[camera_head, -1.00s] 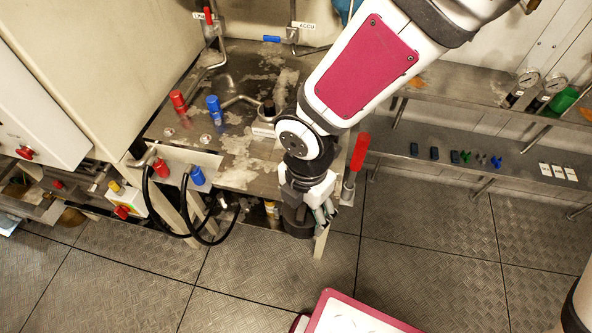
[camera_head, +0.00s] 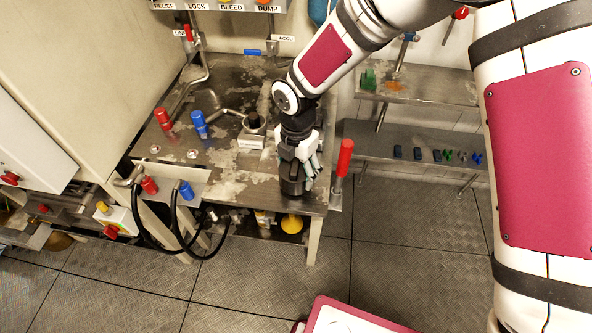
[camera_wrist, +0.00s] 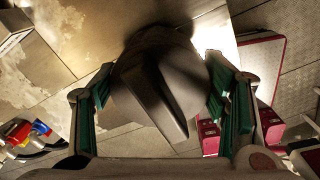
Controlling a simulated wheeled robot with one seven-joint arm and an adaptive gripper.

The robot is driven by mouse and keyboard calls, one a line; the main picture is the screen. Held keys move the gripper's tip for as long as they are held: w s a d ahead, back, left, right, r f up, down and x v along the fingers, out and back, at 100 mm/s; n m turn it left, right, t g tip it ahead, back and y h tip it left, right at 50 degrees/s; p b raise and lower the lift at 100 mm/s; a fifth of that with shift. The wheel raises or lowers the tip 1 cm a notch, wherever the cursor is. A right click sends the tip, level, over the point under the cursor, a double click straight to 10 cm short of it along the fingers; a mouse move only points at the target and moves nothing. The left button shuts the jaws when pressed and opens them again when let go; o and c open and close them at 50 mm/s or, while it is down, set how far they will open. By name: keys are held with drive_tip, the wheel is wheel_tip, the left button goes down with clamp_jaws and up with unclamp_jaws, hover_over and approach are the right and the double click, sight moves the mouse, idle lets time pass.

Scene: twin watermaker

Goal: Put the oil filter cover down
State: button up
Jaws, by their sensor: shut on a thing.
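The oil filter cover (camera_head: 292,187) is a dark, round piece at the front right corner of the metal bench top (camera_head: 228,186). My gripper (camera_head: 299,166) is shut on it from above. In the wrist view the cover (camera_wrist: 160,88) shows a raised ridge across its top, with green-padded fingers on both sides of it. The cover looks about upright. I cannot tell whether its underside touches the bench top or hangs just above it.
A red-handled lever (camera_head: 344,158) stands close to the right of my gripper. A black fitting (camera_head: 254,122) with a white label block (camera_head: 251,141) stands behind left. Blue (camera_head: 199,122) and red (camera_head: 162,119) valves are farther left. A yellow funnel (camera_head: 292,223) is below the bench.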

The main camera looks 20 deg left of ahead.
drive_tip(key=shift+f, duration=0.55)
drive_tip(key=shift+f, duration=0.1)
drive_tip(key=o, duration=1.4)
wheel_tip(320, 180, up, 12)
drive_tip(key=shift+r+b, duration=0.15)
drive_tip(key=shift+b, duration=0.3)
